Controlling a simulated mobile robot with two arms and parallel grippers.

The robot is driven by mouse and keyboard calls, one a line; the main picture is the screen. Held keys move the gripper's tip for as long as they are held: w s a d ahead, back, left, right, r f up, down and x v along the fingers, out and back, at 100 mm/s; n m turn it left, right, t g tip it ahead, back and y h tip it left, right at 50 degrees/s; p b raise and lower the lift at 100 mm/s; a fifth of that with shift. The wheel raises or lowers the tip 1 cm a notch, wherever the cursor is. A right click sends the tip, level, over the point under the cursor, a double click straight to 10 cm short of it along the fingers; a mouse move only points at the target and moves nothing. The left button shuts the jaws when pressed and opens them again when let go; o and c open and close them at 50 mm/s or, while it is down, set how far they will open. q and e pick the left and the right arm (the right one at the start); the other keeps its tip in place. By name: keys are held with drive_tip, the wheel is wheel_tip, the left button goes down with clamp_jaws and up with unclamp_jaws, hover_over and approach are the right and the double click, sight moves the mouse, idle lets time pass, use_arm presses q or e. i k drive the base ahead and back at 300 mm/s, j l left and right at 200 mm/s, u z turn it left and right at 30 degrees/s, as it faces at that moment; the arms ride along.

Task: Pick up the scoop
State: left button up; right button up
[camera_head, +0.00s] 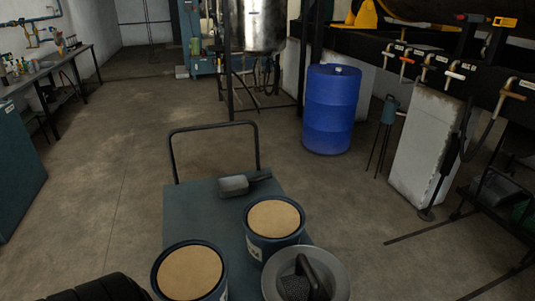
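The scoop (234,185) is a grey metal scoop with a dark handle. It lies on the far part of a dark teal cart top (196,214), its handle pointing right and slightly away. Nothing touches it from above. Neither of my grippers shows in this view. A dark ribbed shape enters at the bottom left edge; I cannot tell what it is.
Nearer on the cart stand two blue buckets with tan round tops, one right (273,218) and one left (190,272). A round metal pan (335,275) with a dark handled thing is beside them. The cart's push bar (212,126) rises behind the scoop. A blue drum (331,110) stands beyond.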

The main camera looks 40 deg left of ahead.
sight(236, 186)
drive_tip(key=i+l+z, duration=0.25)
drive_tip(key=i+l, duration=0.25)
drive_tip(key=l, duration=0.15)
drive_tip(key=i+l+z, duration=0.25)
drive_tip(key=i+l, duration=0.3)
drive_tip(key=i+u, duration=0.35)
drive_tip(key=i+l+u, duration=0.2)
drive_tip(key=i+u, duration=0.15)
drive_tip(key=i, duration=0.15)
drive_tip(key=i+u, duration=0.15)
drive_tip(key=u, duration=0.3)
drive_tip(key=i+u, duration=0.2)
drive_tip(key=u, duration=0.2)
drive_tip(key=i+l+u, duration=0.15)
drive_tip(key=u, duration=0.3)
drive_tip(key=i+l+u, duration=0.15)
drive_tip(key=u, duration=0.25)
drive_tip(key=i+l+u, duration=0.1)
drive_tip(key=u, duration=0.35)
drive_tip(key=i+l+u, duration=0.2)
drive_tip(key=u, duration=0.3)
drive_tip(key=i+l+u, duration=0.1)
drive_tip(key=l+u, duration=0.15)
drive_tip(key=u, duration=0.25)
drive_tip(key=i+l+u, duration=0.1)
drive_tip(key=l+u, duration=0.2)
drive_tip(key=u, duration=0.15)
drive_tip(key=l+u, duration=0.3)
drive_tip(key=u, duration=0.2)
drive_tip(key=i+l, duration=0.05)
